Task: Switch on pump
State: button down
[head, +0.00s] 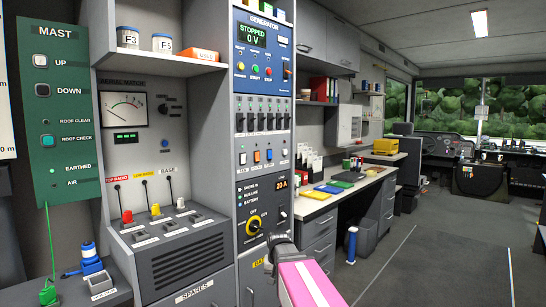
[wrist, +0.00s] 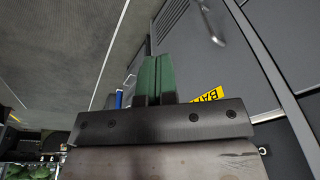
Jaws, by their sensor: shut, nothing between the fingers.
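The tall equipment rack has a blue generator panel (head: 262,55) whose display reads STOPPED 0 V. My gripper (head: 279,239) is low, in front of the rack's right edge, below the switches. In the wrist view its green fingers (wrist: 156,65) are together and empty.
A green MAST panel (head: 60,110) is at the left, beside an aerial matching bay with levers (head: 148,205). A desk (head: 335,195) with trays stands right of the rack. The aisle floor (head: 430,250) is open. Grey cabinet doors (wrist: 215,60) show in the wrist view.

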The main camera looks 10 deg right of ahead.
aim_at(270, 154)
jog(key=w+d+r+m+t, duration=0.15)
jog(key=w+r, duration=0.35)
jog(key=r, duration=0.8)
jog(key=w+d+r+m+t, duration=0.15)
jog(key=w+r, duration=0.35)
jog(key=r, duration=0.8)
jog(key=w+d+r+m+t, duration=0.15)
jog(key=w+r, duration=0.35)
jog(key=r, duration=0.8)
notch_tip(270, 154, up, 14)
jog(key=m, duration=0.2)
jog(key=shift+s+d+m+t, duration=0.35)
jog(key=shift+d, duration=0.1)
jog(key=shift+w+a+f, duration=0.3)
jog(key=shift+w+f, duration=1.15)
jog(key=shift+w, duration=0.05)
jog(key=shift+w+a+f, duration=0.35)
jog(key=shift+w+f, duration=1.05)
jog(key=shift+w, duration=0.15)
jog(key=shift+w+a+f, duration=0.3)
jog(key=shift+w+f, duration=1.15)
jog(key=shift+w, duration=0.05)
